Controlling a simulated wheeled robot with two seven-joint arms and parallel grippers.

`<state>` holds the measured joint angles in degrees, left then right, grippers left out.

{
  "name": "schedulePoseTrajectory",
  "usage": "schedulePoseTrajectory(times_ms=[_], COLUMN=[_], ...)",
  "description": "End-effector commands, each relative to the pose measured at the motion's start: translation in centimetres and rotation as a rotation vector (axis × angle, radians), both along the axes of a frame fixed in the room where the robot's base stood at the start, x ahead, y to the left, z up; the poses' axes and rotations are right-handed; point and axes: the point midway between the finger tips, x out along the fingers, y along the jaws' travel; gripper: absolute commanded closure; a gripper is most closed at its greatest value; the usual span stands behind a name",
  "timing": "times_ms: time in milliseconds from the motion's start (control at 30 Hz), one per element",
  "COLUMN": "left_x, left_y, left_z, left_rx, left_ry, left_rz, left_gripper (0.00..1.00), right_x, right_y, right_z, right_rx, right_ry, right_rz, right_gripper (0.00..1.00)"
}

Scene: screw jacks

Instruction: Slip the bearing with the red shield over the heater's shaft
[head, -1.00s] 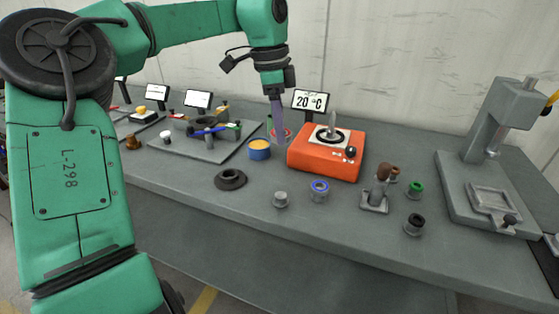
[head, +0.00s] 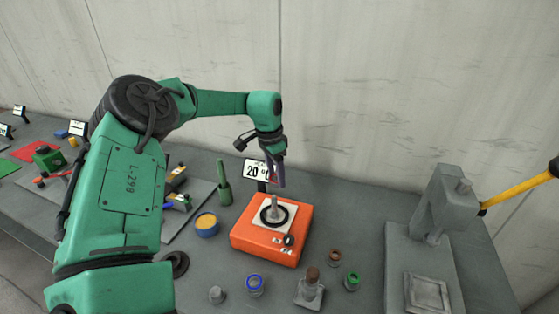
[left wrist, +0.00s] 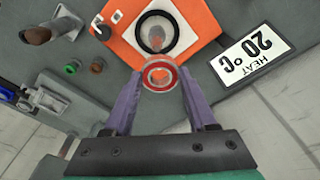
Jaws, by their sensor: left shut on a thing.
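The orange heater (head: 248,244) stands on the bench, with a black ring around the foot of its upright light grey shaft (head: 274,210). My left gripper (head: 281,184) is above the heater's back side, near the shaft's top. In the left wrist view my left gripper (left wrist: 160,82) is shut on the bearing with the red shield (left wrist: 149,84), held by its sides at the fingertips. The bearing appears just short of the heater's black ring (left wrist: 142,38) in that view, apart from the shaft. In the head view the bearing is mostly hidden by the fingers. My right gripper is not in view.
A temperature display (head: 256,170) stands behind the heater, close to my gripper. A green post (head: 224,184) and a blue-yellow cup (head: 206,225) are left of it. A blue-ringed bearing (head: 254,285), a green-ringed one (head: 352,281) and a grey press (head: 436,215) lie in front and right.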

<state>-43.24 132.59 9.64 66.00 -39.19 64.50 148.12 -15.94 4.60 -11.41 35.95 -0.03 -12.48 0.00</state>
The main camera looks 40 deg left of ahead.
Motion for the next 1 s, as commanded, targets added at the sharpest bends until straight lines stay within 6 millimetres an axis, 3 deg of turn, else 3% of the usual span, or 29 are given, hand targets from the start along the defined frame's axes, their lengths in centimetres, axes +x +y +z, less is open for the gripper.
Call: schedulePoseTrajectory(times_ms=[133,267,600,1000], left_x=[0.0,0.0,-0.1,0.0], left_y=[0.0,-0.1,0.0,-0.1], left_z=[-0.9,-1.7,-4.2,-7.2], left_rx=[-0.001,-0.002,-0.002,-0.001], left_ry=[0.000,0.001,0.001,-0.001], left_rz=[-0.001,-0.002,-0.003,-0.004], left_gripper=[1.00,1.00,1.00,1.00], right_x=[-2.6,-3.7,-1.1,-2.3], right_y=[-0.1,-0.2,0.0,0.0], right_z=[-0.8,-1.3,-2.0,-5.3], right_rx=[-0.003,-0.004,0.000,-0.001], right_ry=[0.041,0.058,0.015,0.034], right_rz=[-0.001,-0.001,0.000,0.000], right_gripper=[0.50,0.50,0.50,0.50])
